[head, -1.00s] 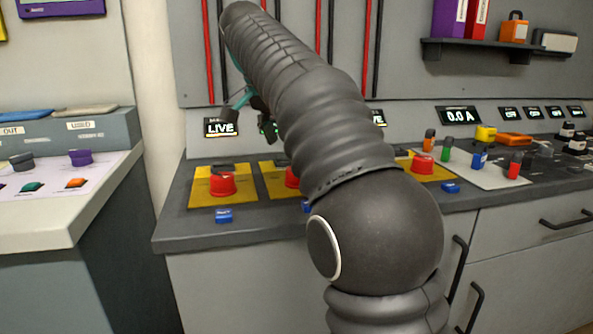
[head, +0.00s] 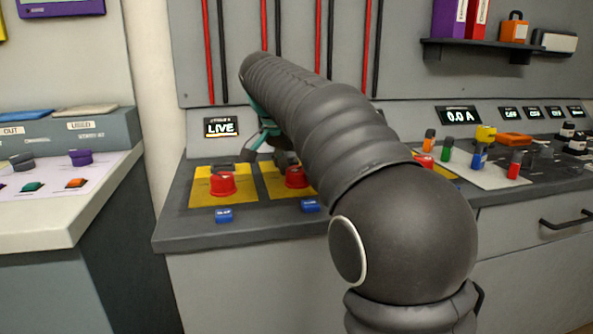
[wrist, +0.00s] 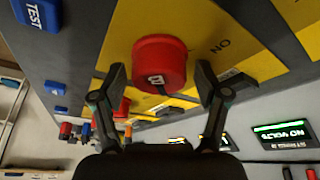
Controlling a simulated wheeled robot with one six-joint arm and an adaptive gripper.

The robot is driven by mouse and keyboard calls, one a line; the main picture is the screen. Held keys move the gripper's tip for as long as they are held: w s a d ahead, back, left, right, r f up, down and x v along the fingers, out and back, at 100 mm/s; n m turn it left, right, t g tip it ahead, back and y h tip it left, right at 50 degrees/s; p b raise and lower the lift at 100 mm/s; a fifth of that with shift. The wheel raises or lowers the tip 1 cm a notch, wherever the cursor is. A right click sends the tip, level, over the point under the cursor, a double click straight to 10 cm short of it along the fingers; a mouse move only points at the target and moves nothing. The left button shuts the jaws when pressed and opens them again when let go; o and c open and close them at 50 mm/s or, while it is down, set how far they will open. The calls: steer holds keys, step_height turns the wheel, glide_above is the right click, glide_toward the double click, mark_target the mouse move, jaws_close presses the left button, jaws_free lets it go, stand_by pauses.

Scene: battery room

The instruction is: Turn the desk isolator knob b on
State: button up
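The red isolator knob b (wrist: 160,62), marked with a B, sits on a yellow plate (wrist: 205,22) in the wrist view. An ON mark is printed beside it. In the head view the red knob (head: 297,178) on the second yellow plate is in front of my gripper (head: 283,157), partly hidden by my arm. My gripper (wrist: 160,80) is open, with one finger on each side of the knob. Gaps show between the fingers and the knob, so I see no clear contact.
Another red knob (head: 222,185) stands on the left plate, with a LIVE display (head: 221,127) behind it. Blue buttons (head: 224,215) sit along the desk's front. A NO VOLTS display (wrist: 284,132) shows in the wrist view. Coloured terminals (head: 480,150) stand at the right.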

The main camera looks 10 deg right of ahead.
steer(key=c, duration=0.9)
steer(key=shift+o, duration=0.2)
steer(key=shift+n, duration=0.3)
steer(key=n+t+y, duration=0.1)
steer(key=n, duration=0.2)
steer(key=shift+n, duration=0.3)
steer(key=n+y, duration=0.1)
steer(key=n, duration=0.1)
steer(key=n+t, duration=0.1)
steer(key=n, duration=0.1)
steer(key=shift+n+y, duration=0.3)
steer(key=shift+y, duration=0.1)
steer(key=n+y, duration=0.1)
steer(key=n, duration=0.3)
steer(key=shift+y, duration=0.3)
steer(key=shift+n+g+y, duration=0.3)
steer(key=shift+n+y, duration=0.6)
steer(key=shift+n, duration=1.6)
steer(key=shift+s, duration=0.1)
